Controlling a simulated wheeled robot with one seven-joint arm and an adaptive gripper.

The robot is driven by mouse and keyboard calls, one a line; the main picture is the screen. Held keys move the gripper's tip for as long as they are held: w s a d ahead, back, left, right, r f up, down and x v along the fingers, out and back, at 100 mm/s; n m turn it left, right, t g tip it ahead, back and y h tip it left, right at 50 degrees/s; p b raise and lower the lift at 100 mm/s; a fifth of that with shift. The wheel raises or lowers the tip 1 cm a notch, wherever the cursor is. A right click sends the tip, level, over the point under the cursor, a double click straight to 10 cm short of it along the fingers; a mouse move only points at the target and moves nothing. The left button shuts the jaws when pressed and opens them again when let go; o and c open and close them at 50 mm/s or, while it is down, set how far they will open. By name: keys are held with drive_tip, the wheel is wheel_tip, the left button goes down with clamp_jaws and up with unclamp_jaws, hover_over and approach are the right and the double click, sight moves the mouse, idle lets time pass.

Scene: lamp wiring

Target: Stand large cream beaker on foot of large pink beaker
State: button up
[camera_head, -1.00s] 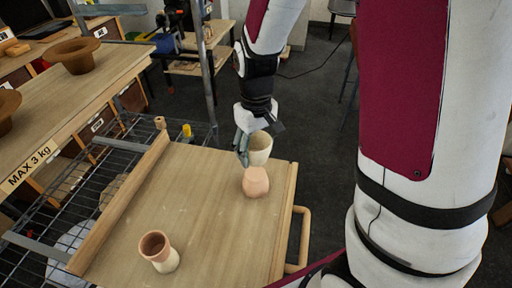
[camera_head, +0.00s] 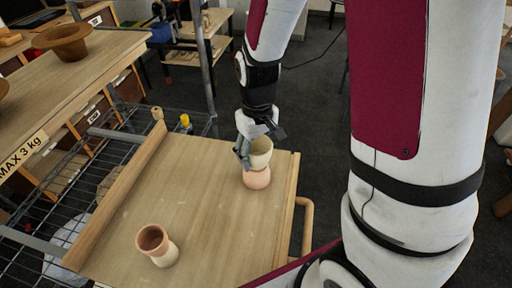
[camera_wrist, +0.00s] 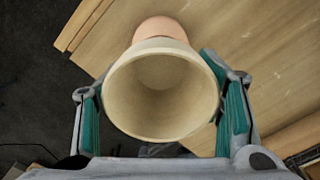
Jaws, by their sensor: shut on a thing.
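The large cream beaker (camera_head: 261,154) is upright, with its open mouth facing up. My gripper (camera_head: 250,155) is shut on it, one finger on each side in the wrist view (camera_wrist: 161,95). The large pink beaker (camera_head: 257,180) stands on the board directly below the cream one, its top hidden by it. In the wrist view a part of the pink beaker (camera_wrist: 160,28) shows past the cream rim. The two look touching or nearly so in the head view; I cannot tell whether the cream base rests on the pink beaker.
A stack of a pink-brown cup (camera_head: 152,239) over a cream one (camera_head: 166,257) stands at the front left of the wooden board (camera_head: 200,200). The board has raised side rails (camera_head: 120,195). The board's middle is clear.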

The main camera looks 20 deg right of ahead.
drive_tip(key=shift+f, duration=0.45)
idle(0.5)
drive_tip(key=o, duration=1.4)
drive_tip(key=shift+c, duration=0.2)
wheel_tip(320, 180, up, 11)
drive_tip(key=s+r+m+t, duration=0.2)
drive_tip(key=s+r+t, duration=0.3)
drive_tip(key=s+r, duration=0.7)
drive_tip(key=shift+s+r, duration=0.25)
drive_tip(key=shift+s, duration=0.7)
